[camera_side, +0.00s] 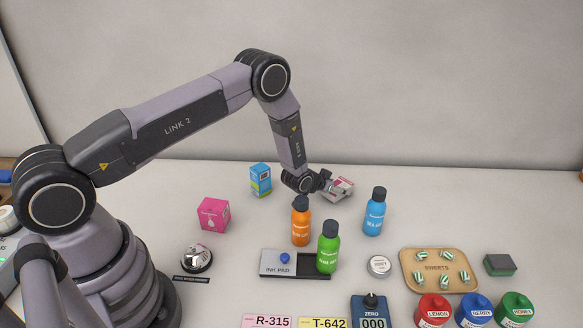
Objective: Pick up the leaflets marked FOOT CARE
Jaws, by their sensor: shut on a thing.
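My gripper (330,185) is at the back middle of the counter, behind the orange bottle. It is shut on a small stack of leaflets (343,186) with white and pinkish-red on it. The lettering on the leaflets is too small to read. The stack looks slightly tilted, and I cannot tell whether it touches the counter. Part of it is hidden by the gripper's fingers.
An orange bottle (301,225) and a green bottle (327,250) stand in front of my gripper. A blue bottle (375,214) stands to its right. A blue box (260,180) and pink box (213,215) stand left. The counter's back right is clear.

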